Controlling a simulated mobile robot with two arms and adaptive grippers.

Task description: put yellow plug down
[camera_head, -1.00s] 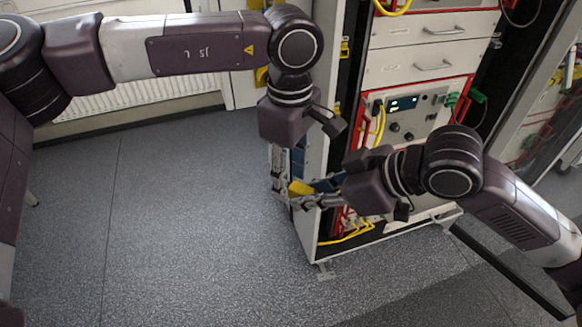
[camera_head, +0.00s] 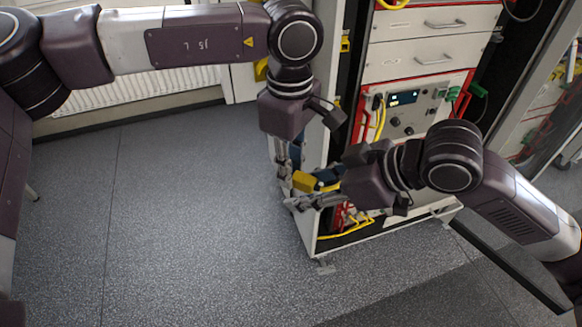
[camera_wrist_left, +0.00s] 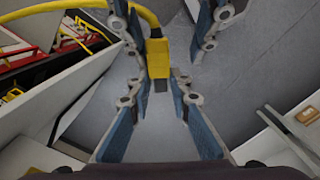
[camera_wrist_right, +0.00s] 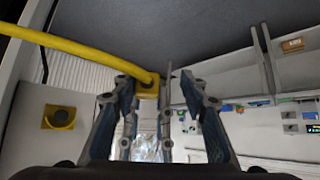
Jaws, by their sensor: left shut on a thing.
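The yellow plug (camera_head: 304,182) is at the low front corner of the cabinet, between my two grippers. My left gripper (camera_head: 285,178) points down and is shut on the plug. The plug shows beyond its blue-padded fingers in the left wrist view (camera_wrist_left: 158,58), and a yellow cable runs from it. My right gripper (camera_head: 311,197) comes in from the right, close to the plug. Its fingers are spread wide around the plug in the right wrist view (camera_wrist_right: 148,88), with a gap on the right side. The fingers of both grippers partly hide the plug in the head view.
The open cabinet (camera_head: 308,225) stands beside both grippers, with drawers (camera_head: 428,53) and an instrument panel (camera_head: 408,112) above. Yellow cables (camera_head: 345,231) lie in its bottom. A second rack stands at right. The grey floor to the left is clear.

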